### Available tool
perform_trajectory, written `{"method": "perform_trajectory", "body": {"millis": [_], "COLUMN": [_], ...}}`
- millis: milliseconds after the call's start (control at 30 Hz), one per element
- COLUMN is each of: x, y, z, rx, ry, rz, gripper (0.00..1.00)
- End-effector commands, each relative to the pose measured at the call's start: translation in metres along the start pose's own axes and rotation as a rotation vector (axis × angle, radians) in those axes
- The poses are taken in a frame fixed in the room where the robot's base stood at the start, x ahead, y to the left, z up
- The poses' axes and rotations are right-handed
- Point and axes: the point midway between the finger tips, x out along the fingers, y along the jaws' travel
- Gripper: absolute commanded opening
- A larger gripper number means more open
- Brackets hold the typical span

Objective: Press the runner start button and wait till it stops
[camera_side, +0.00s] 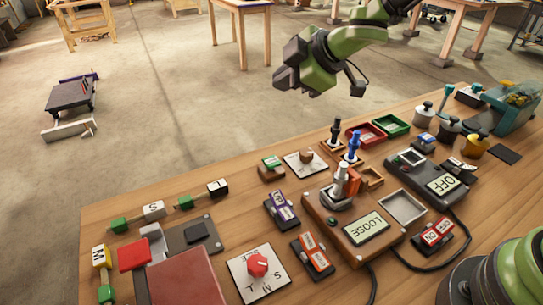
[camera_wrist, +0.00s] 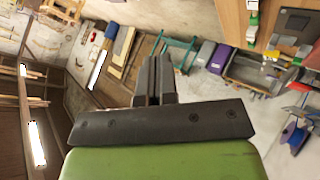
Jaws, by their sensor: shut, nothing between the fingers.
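My gripper (camera_side: 284,78) is in the air above and behind the workbench (camera_side: 150,205), pointing left in the side view, far from every control. In the wrist view its fingers (camera_wrist: 155,72) are together with nothing between them. I cannot tell which control is the runner start button. A grey box with an OFF display (camera_side: 447,184) stands at the right of the bench. A small red-and-black switch box (camera_side: 437,232) sits in front of it, and an orange-and-black one (camera_side: 313,253) is nearer the middle. Their labels are too small to read surely.
A brown box with a LOOSE display (camera_side: 365,228) and a red-knob dial (camera_side: 257,265) stand mid-bench. Lettered blocks and green cubes (camera_side: 120,225) lie left. Red (camera_side: 366,134) and green trays (camera_side: 391,125) and pots (camera_side: 424,112) stand at the back right. Cables run along the front.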

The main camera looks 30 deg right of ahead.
Motion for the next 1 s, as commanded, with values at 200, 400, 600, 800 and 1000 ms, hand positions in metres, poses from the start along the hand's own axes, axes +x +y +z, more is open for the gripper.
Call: {"method": "perform_trajectory", "body": {"millis": [200, 400, 600, 800, 1000], "x": [0.037, 0.042, 0.042, 0.047, 0.063], "y": [-0.037, -0.044, -0.044, -0.048, -0.062], "z": [0.003, 0.003, 0.003, 0.007, 0.021], "rx": [-0.136, -0.161, -0.160, -0.158, -0.155], "ry": [0.068, 0.083, 0.082, 0.081, 0.079], "rz": [-0.138, -0.164, -0.163, -0.164, -0.166], "gripper": [0.00, 0.00, 0.00, 0.00, 0.00]}}
